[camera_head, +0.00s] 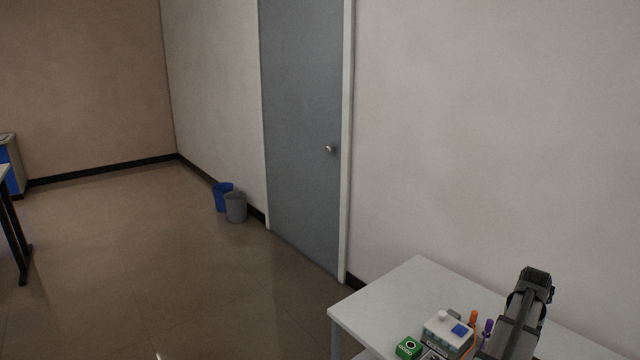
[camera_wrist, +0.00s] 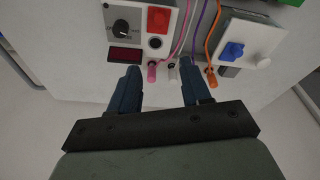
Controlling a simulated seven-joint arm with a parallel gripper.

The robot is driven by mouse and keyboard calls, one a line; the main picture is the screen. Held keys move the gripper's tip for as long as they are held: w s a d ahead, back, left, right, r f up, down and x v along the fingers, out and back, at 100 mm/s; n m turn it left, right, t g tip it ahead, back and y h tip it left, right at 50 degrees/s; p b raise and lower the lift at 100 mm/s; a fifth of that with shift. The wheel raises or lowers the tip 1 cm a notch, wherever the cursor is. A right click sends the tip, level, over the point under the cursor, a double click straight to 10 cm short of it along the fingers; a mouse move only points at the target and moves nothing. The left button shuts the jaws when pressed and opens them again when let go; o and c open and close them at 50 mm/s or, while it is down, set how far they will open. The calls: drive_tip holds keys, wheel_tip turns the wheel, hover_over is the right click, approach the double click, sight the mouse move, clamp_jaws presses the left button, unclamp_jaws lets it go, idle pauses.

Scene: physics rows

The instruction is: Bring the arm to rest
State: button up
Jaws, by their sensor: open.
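My arm reaches over the white table (camera_head: 390,292) at the lower right of the head view; the gripper's fingers cannot be made out there. In the wrist view my gripper (camera_wrist: 160,78) is open, its two dark fingers apart with nothing held between them. Beyond the fingertips, a grey device with a dial (camera_wrist: 128,28), a red block and a dark red display lies on the table. A white box with a blue part (camera_wrist: 232,50) is to its right. Pink, purple and orange cables run from plugs near the fingertips; whether a finger touches a plug I cannot tell.
A green block (camera_head: 408,347) sits near the table's front, beside the white box (camera_head: 447,330). A grey door (camera_head: 300,130) is in the wall behind. Blue (camera_head: 222,195) and grey (camera_head: 236,207) bins stand on the floor. The table's far left corner is bare.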

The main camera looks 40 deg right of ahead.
drive_tip(key=w+a+f+n+y, duration=0.1)
drive_tip(key=w+a+f, duration=0.5)
drive_tip(key=a+f, duration=0.45)
drive_tip(key=w+a+f+n+g+y, duration=0.1)
drive_tip(key=w+a+f+n, duration=0.1)
drive_tip(key=w+a+f, duration=0.8)
drive_tip(key=w+a+f+n+y, duration=0.1)
drive_tip(key=w+a+f+y, duration=0.1)
drive_tip(key=a+f, duration=0.95)
drive_tip(key=s+a+f+n+g, duration=0.2)
drive_tip(key=s+a+n, duration=0.1)
drive_tip(key=a, duration=1)
drive_tip(key=s+a+f+n+g+h, duration=0.1)
drive_tip(key=s+a+f+n+g, duration=0.1)
drive_tip(key=a, duration=1.1)
drive_tip(key=s+a+f+n+g, duration=0.2)
drive_tip(key=s+a+f+n, duration=0.2)
drive_tip(key=a, duration=0.9)
drive_tip(key=shift+a+f+n+h, duration=0.2)
drive_tip(key=shift+n+h, duration=0.1)
drive_tip(key=shift+n, duration=0.4)
